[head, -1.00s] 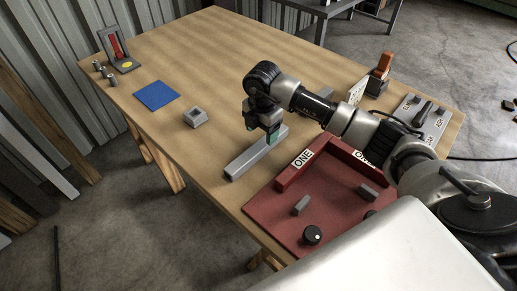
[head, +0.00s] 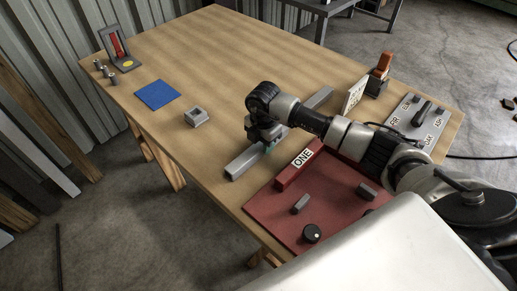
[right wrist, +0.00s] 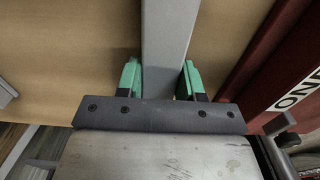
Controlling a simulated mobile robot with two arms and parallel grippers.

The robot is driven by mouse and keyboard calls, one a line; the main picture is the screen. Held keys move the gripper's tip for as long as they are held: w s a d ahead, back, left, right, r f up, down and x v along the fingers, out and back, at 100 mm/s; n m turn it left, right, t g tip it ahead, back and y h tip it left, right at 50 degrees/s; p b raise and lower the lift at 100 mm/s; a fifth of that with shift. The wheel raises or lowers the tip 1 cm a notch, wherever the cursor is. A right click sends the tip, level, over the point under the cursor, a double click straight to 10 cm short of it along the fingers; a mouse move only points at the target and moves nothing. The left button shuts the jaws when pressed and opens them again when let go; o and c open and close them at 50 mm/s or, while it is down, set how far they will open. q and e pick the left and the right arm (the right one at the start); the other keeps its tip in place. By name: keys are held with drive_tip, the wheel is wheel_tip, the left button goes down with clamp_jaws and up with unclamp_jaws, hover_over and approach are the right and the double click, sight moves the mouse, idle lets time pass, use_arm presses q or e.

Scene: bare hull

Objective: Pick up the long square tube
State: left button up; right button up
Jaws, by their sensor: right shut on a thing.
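The long square tube (head: 244,164) is a long grey bar lying diagonally across the wooden table, just behind the red board. My right gripper (head: 268,146) is down over its middle, shut on it. In the right wrist view, the green-padded fingers of the gripper (right wrist: 160,78) stand on either side of the tube (right wrist: 168,35), which runs straight away between them. The gripper and wrist hide the middle of the tube in the head view. The tube looks to be resting on the table. My left gripper is not in view.
The red board (head: 275,220) with a raised wall marked ONE (head: 302,158) lies close in front of the tube. A small grey hollow block (head: 195,118) and a blue square (head: 157,95) lie to the left. A labelled grey panel (head: 420,120) is at the right. The table's far middle is clear.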

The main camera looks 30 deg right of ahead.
drive_tip(key=shift+c, duration=1.1)
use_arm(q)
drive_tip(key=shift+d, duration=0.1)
